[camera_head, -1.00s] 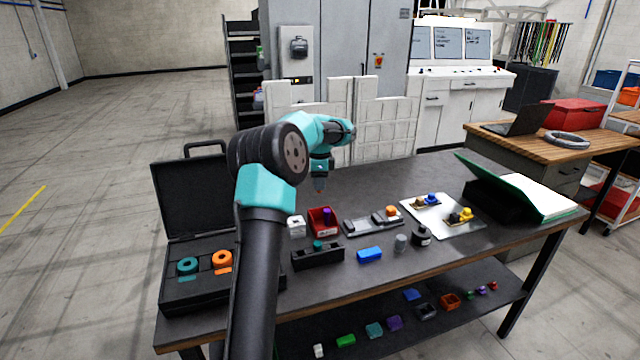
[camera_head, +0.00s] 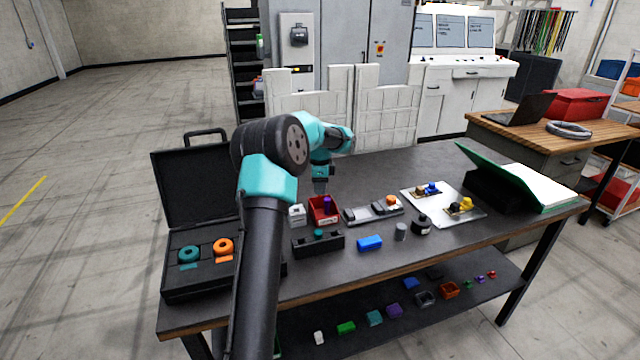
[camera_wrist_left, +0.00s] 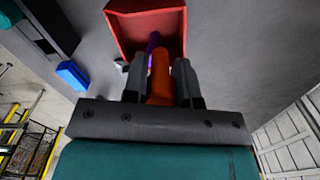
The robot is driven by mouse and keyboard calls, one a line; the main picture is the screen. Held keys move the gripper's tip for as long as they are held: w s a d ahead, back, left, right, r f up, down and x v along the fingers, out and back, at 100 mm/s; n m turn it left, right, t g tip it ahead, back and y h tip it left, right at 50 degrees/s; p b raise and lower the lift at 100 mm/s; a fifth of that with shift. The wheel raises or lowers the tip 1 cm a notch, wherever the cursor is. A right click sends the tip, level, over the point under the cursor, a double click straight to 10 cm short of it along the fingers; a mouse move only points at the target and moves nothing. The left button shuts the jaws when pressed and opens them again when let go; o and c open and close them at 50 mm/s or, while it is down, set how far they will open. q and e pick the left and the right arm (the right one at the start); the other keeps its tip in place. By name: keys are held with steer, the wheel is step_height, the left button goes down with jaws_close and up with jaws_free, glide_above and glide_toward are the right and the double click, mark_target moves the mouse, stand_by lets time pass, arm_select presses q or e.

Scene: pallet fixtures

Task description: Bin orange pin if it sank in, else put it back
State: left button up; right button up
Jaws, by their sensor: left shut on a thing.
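My left gripper (camera_head: 320,186) hangs just behind and above the red bin (camera_head: 332,217) in the head view. In the left wrist view its two fingers (camera_wrist_left: 159,64) are shut on the orange pin (camera_wrist_left: 159,82). The red bin also shows there (camera_wrist_left: 117,32), just beyond the fingertips, with a purple pin (camera_wrist_left: 153,40) in it. The purple pin stands up in the bin in the head view (camera_head: 327,202). The orange pin's far end overlaps the bin's opening in the wrist view; whether it is inside, I cannot tell. My right gripper is not in view.
A black block (camera_head: 318,247) with a teal pin stands in front of the bin. A white block (camera_head: 297,214) is left of it, and a grey tray (camera_head: 366,215) with an orange piece is right. A blue block (camera_head: 369,243) lies nearby. An open black case (camera_head: 190,185) stands at left.

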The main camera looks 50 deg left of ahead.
arm_select(q)
steer(key=o, duration=1)
step_height(320, 180, up, 18)
steer(key=shift+f, duration=0.25)
stand_by(0.7)
